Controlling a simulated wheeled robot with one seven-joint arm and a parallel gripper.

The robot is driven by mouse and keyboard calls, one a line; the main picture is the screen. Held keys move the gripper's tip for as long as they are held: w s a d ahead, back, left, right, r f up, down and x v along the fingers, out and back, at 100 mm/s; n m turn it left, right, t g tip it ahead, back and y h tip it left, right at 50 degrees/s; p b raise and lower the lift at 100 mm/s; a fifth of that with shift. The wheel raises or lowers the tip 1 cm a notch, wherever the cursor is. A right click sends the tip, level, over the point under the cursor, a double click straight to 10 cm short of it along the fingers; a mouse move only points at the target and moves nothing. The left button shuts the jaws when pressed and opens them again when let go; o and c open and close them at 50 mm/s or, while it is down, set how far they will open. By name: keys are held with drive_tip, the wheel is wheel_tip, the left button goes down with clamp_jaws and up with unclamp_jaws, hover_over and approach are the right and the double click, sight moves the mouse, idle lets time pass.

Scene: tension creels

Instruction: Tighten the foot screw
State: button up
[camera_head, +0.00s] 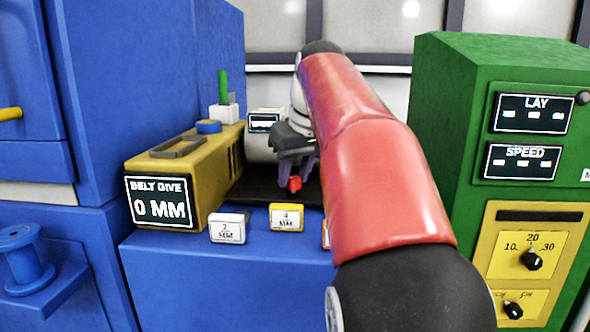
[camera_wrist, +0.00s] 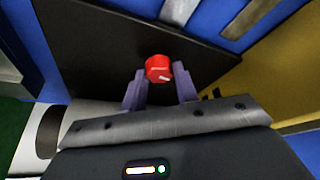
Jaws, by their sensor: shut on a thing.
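The foot screw is a red knob with a white mark (camera_wrist: 159,70) on a dark plate (camera_wrist: 95,50). It also shows in the head view (camera_head: 295,184), low between the fingers. My gripper (camera_head: 293,178) points down at it from above, with its two purple fingers on either side of the knob. In the wrist view my gripper (camera_wrist: 160,84) is closed around the red knob. A yellow unit (camera_head: 186,170) with a "BELT GIVE 0 MM" display (camera_head: 160,203) stands left of the plate. My red arm hides the right part of the plate.
A white "2 MM" block (camera_head: 228,228) and a yellow "4 MM" block (camera_head: 286,217) sit at the blue bench's (camera_head: 220,275) front edge; another is mostly hidden by my arm. A green cabinet (camera_head: 450,120) stands right. A blue spool (camera_head: 22,260) is at left.

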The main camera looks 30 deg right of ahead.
drive_tip(key=m+h+p, duration=0.1)
drive_tip(key=m, duration=0.1)
drive_tip(key=m+h+p, duration=0.1)
drive_tip(key=m, duration=0.2)
drive_tip(key=shift+a+r+g, duration=0.15)
drive_tip(key=shift+a+g, duration=0.05)
drive_tip(key=shift+g, duration=0.1)
drive_tip(key=m+p, duration=0.1)
drive_tip(key=m, duration=0.1)
drive_tip(key=m+g+h+p, duration=0.1)
drive_tip(key=m, duration=0.1)
drive_tip(key=shift+w+a+m+h+p, duration=0.1)
drive_tip(key=shift+m+h+p, duration=0.2)
drive_tip(key=shift+m+p, duration=0.1)
drive_tip(key=m+g+p, duration=0.1)
drive_tip(key=m, duration=0.1)
drive_tip(key=m+h+p, duration=0.1)
drive_tip(key=m+p, duration=0.1)
drive_tip(key=m, duration=0.1)
drive_tip(key=shift+w+m+g, duration=0.15)
drive_tip(key=shift+m+g, duration=0.15)
drive_tip(key=shift+g, duration=0.1)
drive_tip(key=m+g+p, duration=0.1)
drive_tip(key=m, duration=0.1)
drive_tip(key=m+p, duration=0.1)
drive_tip(key=m, duration=0.1)
drive_tip(key=shift+w+m+g, duration=0.15)
drive_tip(key=shift+m+g, duration=0.15)
drive_tip(key=shift+g, duration=0.1)
drive_tip(key=o, duration=1)
